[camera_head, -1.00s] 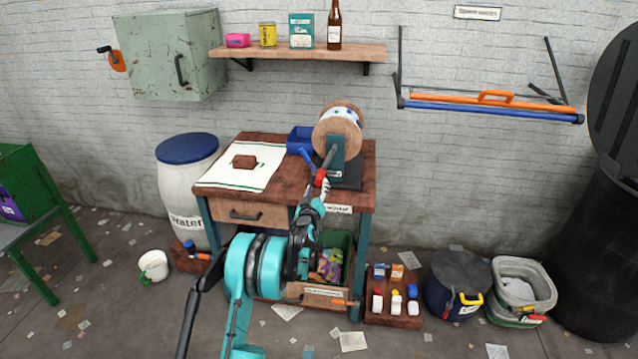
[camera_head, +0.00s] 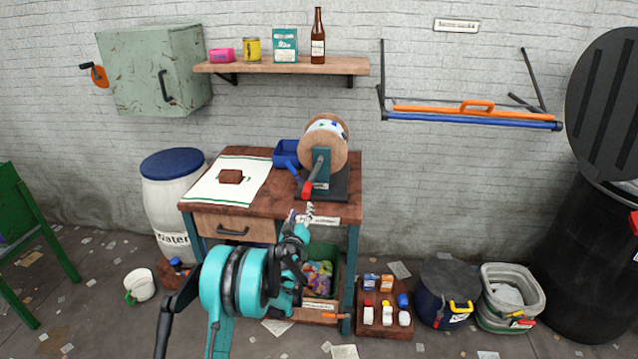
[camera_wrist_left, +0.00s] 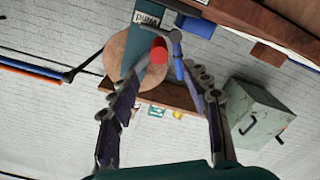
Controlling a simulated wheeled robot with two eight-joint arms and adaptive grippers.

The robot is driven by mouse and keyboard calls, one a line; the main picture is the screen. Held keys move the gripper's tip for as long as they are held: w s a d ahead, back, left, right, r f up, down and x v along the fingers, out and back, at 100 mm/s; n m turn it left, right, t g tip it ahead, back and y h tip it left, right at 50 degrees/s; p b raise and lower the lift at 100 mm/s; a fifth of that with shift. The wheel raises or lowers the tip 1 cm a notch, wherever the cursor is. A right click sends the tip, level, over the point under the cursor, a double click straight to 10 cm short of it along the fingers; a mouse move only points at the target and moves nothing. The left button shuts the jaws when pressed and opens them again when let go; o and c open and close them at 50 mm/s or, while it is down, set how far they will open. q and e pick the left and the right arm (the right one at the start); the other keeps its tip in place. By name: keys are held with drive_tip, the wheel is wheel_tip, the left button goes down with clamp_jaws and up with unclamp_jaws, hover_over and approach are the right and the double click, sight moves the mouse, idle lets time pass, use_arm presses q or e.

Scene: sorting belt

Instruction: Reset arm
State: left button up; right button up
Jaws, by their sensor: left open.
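My left gripper (camera_head: 301,213) is at the front edge of the wooden workbench (camera_head: 268,209), just below the red-handled crank of the winder. It shows in the left wrist view (camera_wrist_left: 164,95) with its two fingers spread apart and nothing between them. The crank's red handle (camera_head: 308,188) hangs free above the fingertips, apart from them as far as I can see. The winder's wooden spool (camera_head: 333,152) stands upright on a dark stand at the back right of the bench. My right gripper does not show.
A white cloth (camera_head: 250,188) with a brown block (camera_head: 231,177) lies on the bench. A blue bin (camera_head: 286,153) sits behind. A shelf (camera_head: 290,66) and green cabinet (camera_head: 155,75) hang on the wall. A bottle tray (camera_head: 374,329) and buckets stand on the floor at right.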

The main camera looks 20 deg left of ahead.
use_arm(q)
drive_tip(key=s+d+r+n+y, duration=0.1)
drive_tip(key=s+r+n, duration=0.2)
drive_tip(key=r+n, duration=0.45)
drive_tip(key=s+r+n+y, duration=0.1)
drive_tip(key=s+r+n, duration=0.2)
drive_tip(key=r+n, duration=0.45)
drive_tip(key=s+r+n+g+y, duration=0.3)
drive_tip(key=s+n, duration=0.7)
drive_tip(key=n, duration=0.8)
drive_tip(key=s+d+f+n+g+h, duration=0.2)
drive_tip(key=s+d+f+n, duration=0.3)
drive_tip(key=s+n, duration=0.4)
drive_tip(key=s+d+f+n+g+h, duration=0.2)
drive_tip(key=s+d+f+n+h, duration=0.2)
drive_tip(key=s+d+n, duration=0.3)
drive_tip(key=s+d+f+n+g+h, duration=0.3)
drive_tip(key=s+d+f+n, duration=0.3)
drive_tip(key=s+n, duration=0.6)
drive_tip(key=shift+s+f+n, duration=0.25)
drive_tip(key=shift+s+n, duration=0.05)
drive_tip(key=shift+n, duration=0.6)
